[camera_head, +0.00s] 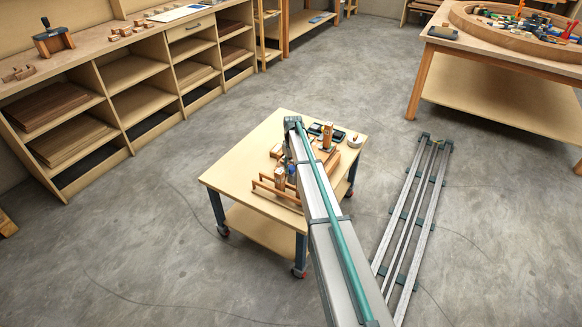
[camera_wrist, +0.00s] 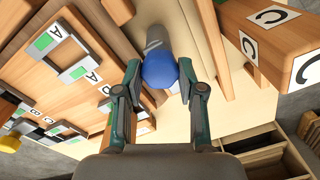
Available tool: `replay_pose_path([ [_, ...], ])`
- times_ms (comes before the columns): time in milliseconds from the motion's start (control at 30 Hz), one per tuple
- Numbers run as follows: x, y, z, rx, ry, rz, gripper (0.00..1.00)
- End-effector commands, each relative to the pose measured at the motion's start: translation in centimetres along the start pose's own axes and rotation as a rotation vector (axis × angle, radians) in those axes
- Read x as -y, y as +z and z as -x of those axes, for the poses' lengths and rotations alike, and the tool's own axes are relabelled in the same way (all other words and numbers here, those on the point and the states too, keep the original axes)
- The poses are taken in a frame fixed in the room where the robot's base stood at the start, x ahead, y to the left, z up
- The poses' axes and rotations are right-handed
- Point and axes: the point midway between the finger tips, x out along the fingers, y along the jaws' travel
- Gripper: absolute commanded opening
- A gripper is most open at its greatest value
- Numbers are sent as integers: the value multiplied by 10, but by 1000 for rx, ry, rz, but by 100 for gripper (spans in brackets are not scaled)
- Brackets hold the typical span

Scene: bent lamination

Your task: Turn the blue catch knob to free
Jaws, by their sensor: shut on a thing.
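The blue catch knob (camera_wrist: 159,71) is round and sits on a grey shaft at the top middle of the wrist view. My gripper (camera_wrist: 159,78) has one finger on each side of it and is shut on it. A small blue spot, likely the knob, shows beside my arm over the cart in the head view (camera_head: 291,170). The knob's turn position cannot be read from these frames. My arm hides part of the wooden fixture (camera_head: 277,190) in the head view.
Wooden parts with A and B labels (camera_wrist: 92,82) lie left in the wrist view; a block marked C (camera_wrist: 275,38) stands right. The wheeled cart (camera_head: 240,180) has a bare left side. Metal rails (camera_head: 410,220) lie on the floor to its right.

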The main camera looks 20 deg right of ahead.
Motion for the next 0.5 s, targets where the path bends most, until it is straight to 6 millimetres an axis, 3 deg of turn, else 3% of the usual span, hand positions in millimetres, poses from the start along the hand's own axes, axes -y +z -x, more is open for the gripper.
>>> replay_pose_path([
  [267,0,0,0,0,1,1,4],
  [300,0,0,0,0,1,1,44],
  [433,0,0,0,0,1,1,64],
  [500,0,0,0,0,0,0,64],
])
